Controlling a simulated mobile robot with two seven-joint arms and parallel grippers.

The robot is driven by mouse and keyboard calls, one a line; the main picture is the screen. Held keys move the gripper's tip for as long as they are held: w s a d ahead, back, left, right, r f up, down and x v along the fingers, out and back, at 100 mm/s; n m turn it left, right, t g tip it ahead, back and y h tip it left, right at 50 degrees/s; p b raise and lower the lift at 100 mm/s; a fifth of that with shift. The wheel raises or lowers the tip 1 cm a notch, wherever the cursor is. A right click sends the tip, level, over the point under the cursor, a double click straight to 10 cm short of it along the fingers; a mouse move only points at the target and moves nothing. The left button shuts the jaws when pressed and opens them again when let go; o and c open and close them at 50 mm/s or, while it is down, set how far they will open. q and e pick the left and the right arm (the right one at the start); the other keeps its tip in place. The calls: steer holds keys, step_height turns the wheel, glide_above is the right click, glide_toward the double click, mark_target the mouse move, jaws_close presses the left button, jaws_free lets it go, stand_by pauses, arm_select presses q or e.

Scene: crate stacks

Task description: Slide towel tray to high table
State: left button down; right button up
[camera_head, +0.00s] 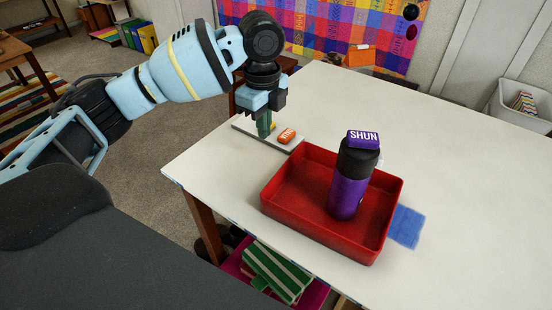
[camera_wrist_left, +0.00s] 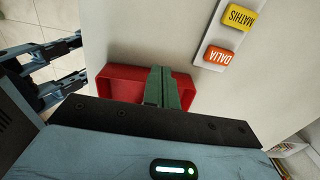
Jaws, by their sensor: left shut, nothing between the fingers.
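A magenta tray (camera_head: 235,266) with green-and-white striped cloths (camera_head: 280,272) sits low beneath the table's front edge, partly hidden by the table and my body. The white high table (camera_head: 460,180) stands above it. My left gripper (camera_head: 265,132) hangs over the table's left part, fingers pointing down, closed together and empty. Its green fingers also show in the left wrist view (camera_wrist_left: 161,88), overlapping a red tray in the picture. The gripper is up and left of that tray in the head view.
The red tray (camera_head: 290,213) holds a purple bottle (camera_head: 348,190) with a purple SHUN block (camera_head: 363,139) on top. A blue square (camera_head: 405,227) lies beside it. A pale board (camera_head: 250,130) holds an orange block (camera_head: 287,135) and a yellow one (camera_wrist_left: 240,18). The table's right part is clear.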

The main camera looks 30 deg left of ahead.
mark_target(266, 170)
arm_select(q)
step_height(266, 170, down, 10)
steer(key=shift+f, duration=0.15)
steer(key=d, duration=0.3)
steer(key=shift+s+d+r, duration=0.1)
steer(key=shift+r, duration=0.15)
steer(key=shift+s+d+f, duration=0.1)
steer(key=shift+d, duration=0.25)
arm_select(e)
steer(key=shift+w+r, duration=0.25)
steer(key=shift+w, duration=0.05)
